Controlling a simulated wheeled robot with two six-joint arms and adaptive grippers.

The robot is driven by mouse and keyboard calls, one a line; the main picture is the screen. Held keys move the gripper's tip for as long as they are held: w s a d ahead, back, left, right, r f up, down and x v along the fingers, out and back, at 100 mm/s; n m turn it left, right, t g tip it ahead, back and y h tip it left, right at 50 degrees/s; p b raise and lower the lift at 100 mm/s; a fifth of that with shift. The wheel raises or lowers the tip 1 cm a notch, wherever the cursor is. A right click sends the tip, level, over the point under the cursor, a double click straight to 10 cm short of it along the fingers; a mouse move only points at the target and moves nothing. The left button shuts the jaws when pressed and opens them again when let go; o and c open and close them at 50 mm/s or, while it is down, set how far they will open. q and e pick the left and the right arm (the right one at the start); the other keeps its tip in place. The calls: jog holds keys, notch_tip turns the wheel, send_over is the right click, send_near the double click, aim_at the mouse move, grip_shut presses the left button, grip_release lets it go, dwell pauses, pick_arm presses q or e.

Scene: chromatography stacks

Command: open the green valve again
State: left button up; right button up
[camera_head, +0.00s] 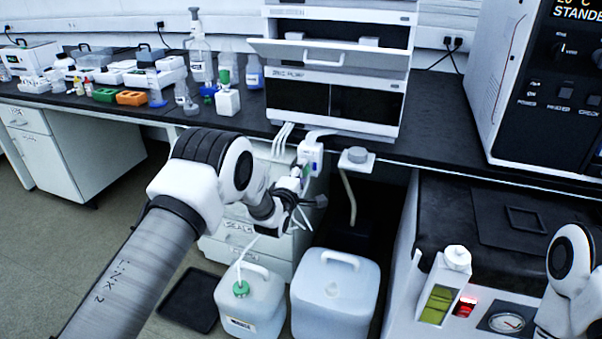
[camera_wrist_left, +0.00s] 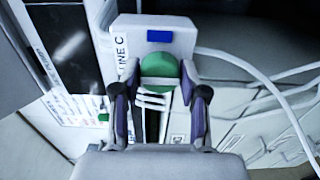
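The green valve (camera_wrist_left: 160,71) is a round green knob on the front of a white box (camera_wrist_left: 158,32) with a blue patch, beside a "LINE C" label. In the head view the box (camera_head: 311,150) hangs below the bench edge, and a bit of green shows by my gripper. My left gripper (camera_wrist_left: 160,68) has one fingertip on each side of the knob, and both tips appear to press against it. In the head view the left gripper (camera_head: 298,188) is at the box, its fingers partly hidden. My right gripper is out of view.
A white pump unit (camera_head: 334,81) stands on the bench above. Below are a jug with a green cap (camera_head: 249,302) and a second white jug (camera_head: 334,299). A thin pale tube (camera_wrist_left: 272,92) runs right of the box. A small bracket (camera_head: 357,158) juts out nearby.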

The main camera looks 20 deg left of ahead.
pick_arm(q)
jog(key=o, duration=0.4)
jog(key=shift+a, duration=0.1)
jog(key=shift+s, duration=0.1)
jog(key=s, duration=1.2)
jog(key=shift+a, duration=0.15)
jog(key=shift+w, duration=0.1)
